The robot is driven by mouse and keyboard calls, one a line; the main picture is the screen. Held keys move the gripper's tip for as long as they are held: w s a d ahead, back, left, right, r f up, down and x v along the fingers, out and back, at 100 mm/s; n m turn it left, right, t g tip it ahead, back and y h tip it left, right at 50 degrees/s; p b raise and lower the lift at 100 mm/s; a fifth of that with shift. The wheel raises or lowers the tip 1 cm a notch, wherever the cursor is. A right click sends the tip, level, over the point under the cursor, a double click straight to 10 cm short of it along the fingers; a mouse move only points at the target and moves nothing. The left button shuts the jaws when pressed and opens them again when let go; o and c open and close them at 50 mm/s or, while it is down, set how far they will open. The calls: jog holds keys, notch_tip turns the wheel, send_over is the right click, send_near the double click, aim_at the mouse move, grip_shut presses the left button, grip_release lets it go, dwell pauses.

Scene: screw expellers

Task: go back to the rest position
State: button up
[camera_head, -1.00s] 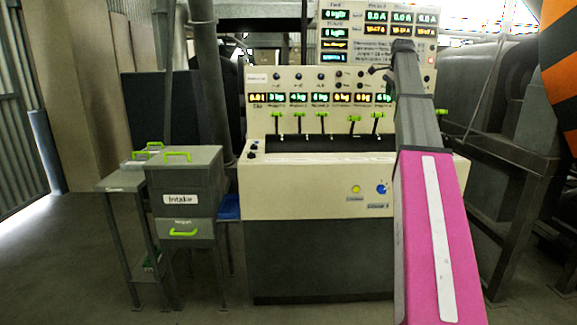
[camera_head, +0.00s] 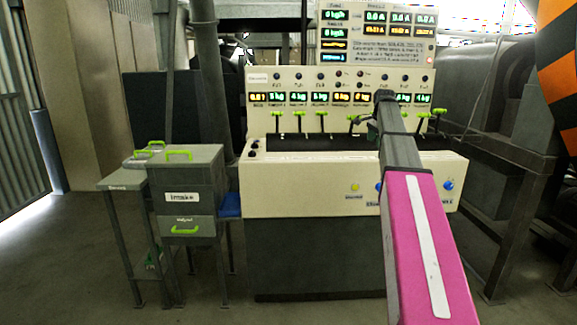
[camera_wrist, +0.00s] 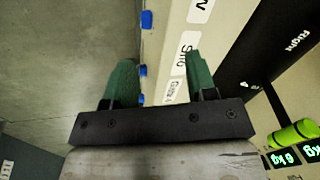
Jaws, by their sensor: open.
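My gripper (camera_wrist: 150,85) shows in the wrist view with its two green fingers spread apart and nothing between them. Beyond the fingers lie the cream edge of the control console and some blue knobs. In the head view my arm reaches up over the right part of the control console (camera_head: 300,185), and my gripper (camera_head: 362,123) is partly hidden near the row of green levers. Several green levers (camera_head: 322,122) stand along the console's dark slot. I cannot tell in the head view whether the gripper touches any lever.
A grey cabinet labelled Intake (camera_head: 183,195) with green handles stands left of the console. A small side table (camera_head: 120,181) is beside it. Lit displays (camera_head: 378,35) rise above the console. A metal frame (camera_head: 500,215) stands at the right. The floor at the left is open.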

jog(key=s+a+f+n, duration=0.25)
jog(key=s+f, duration=0.25)
jog(key=f, duration=0.4)
jog(key=s+a+f+n+g, duration=0.15)
jog(key=s+a+f, duration=0.25)
jog(key=f, duration=0.5)
jog(key=s+a+f+n, duration=0.3)
jog(key=s+a+f, duration=0.15)
jog(key=f, duration=0.45)
jog(key=s+a+f+n, duration=0.3)
jog(key=s+f, duration=0.5)
jog(key=s, duration=0.2)
jog(key=s+a+f+n+g, duration=0.1)
jog(key=s+a+f+n, duration=0.2)
jog(key=s+f, duration=0.6)
jog(key=shift+s+a+n, duration=0.2)
jog(key=shift+s+n, duration=0.2)
jog(key=shift+s, duration=0.4)
